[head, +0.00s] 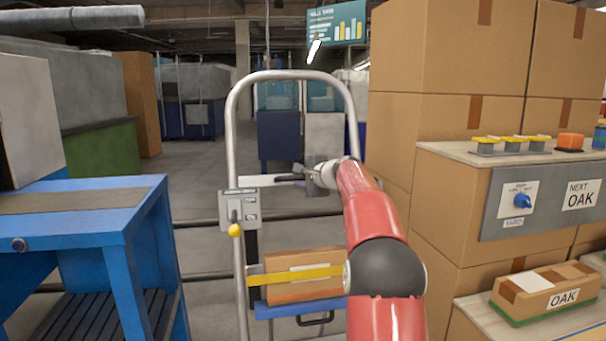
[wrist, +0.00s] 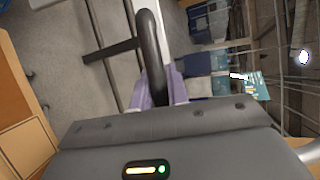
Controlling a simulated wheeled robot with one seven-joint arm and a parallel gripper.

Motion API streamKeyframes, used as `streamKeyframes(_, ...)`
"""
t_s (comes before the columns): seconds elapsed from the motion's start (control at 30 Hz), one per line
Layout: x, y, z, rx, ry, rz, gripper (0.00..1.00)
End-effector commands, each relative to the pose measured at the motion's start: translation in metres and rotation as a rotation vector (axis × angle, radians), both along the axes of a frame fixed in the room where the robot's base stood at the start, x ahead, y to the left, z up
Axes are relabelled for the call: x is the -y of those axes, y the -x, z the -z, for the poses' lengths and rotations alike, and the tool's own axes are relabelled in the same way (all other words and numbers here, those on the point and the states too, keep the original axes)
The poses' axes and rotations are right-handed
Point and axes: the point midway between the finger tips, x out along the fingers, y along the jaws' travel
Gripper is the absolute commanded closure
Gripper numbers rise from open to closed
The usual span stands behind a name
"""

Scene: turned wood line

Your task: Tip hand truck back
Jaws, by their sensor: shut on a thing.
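The hand truck (head: 238,110) stands ahead of me in the head view, a grey tubular frame with a rounded top loop. It looks about upright. My gripper (head: 318,178) is at the truck's right side, near the crossbar. In the wrist view my gripper (wrist: 158,92) is shut on a dark tube of the hand truck (wrist: 150,40). My arm hides the lower right upright.
A blue workbench (head: 70,215) stands close on the left. Stacked cartons (head: 450,50) and a counter with a control panel (head: 540,200) crowd the right. A carton marked OAK (head: 545,290) lies at the front right. Open floor (head: 195,170) shows behind the truck.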

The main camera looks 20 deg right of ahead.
Motion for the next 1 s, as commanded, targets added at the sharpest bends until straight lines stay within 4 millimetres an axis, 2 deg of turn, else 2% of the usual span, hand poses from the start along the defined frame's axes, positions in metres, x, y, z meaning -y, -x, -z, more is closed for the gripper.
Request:
streamKeyframes(0.2,0.001,-0.001,-0.004,0.011,0.001,0.008,1.00)
streamKeyframes(0.23,0.001,-0.001,-0.005,0.013,0.002,0.008,0.81)
streamKeyframes(0.4,0.000,-0.001,-0.004,0.010,0.001,0.006,0.62)
streamKeyframes(0.67,0.001,0.002,-0.004,0.008,0.001,0.004,0.62)
streamKeyframes(0.77,0.003,0.013,-0.007,0.009,0.002,0.005,0.62)
streamKeyframes(1.0,0.010,0.052,-0.018,0.010,0.001,0.007,0.62)
